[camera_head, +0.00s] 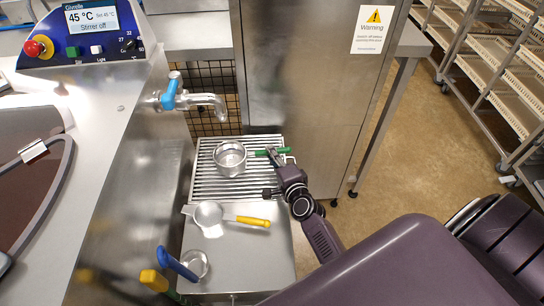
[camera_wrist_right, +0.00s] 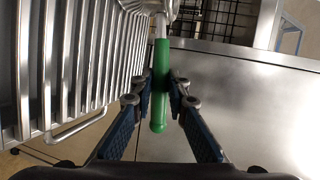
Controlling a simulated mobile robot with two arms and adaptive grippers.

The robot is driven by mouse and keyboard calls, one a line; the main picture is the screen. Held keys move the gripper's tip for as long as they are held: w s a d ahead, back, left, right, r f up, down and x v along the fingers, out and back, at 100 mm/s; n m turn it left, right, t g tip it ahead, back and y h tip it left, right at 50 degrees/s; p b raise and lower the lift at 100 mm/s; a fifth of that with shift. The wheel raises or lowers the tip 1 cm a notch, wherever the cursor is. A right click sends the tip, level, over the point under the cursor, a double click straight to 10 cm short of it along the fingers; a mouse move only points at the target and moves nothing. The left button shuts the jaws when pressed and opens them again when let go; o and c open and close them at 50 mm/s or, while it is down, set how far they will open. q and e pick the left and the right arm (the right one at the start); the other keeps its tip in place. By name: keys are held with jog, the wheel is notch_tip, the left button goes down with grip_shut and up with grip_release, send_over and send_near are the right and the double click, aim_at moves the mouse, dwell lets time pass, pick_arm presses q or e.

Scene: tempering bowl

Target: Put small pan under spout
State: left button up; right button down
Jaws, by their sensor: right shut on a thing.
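The small pan (camera_head: 230,158) is a round steel pan with a green handle (camera_head: 268,152), seen over the slatted grate in the head view. Its bowl shows just below the tip of the spout (camera_head: 214,103) in the picture. I cannot tell whether it touches the slats. My right gripper (camera_head: 274,158) is shut on the green handle from the right. In the right wrist view the green handle (camera_wrist_right: 160,85) lies between my fingers (camera_wrist_right: 160,92); the pan's bowl is not clearly seen there. My left gripper is not in view.
The grate (camera_head: 205,185) sits in front of the machine. A yellow-handled ladle or pan (camera_head: 208,214) lies on the steel shelf (camera_head: 240,265) nearer me, beside blue- and yellow-handled utensils (camera_head: 177,264). A steel cabinet (camera_head: 300,80) stands behind, right of the spout.

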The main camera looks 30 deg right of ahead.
jog(key=shift+f, duration=0.1)
jog(key=c, duration=1.9)
grip_release()
jog(key=v, duration=1.2)
jog(key=shift+s, duration=0.1)
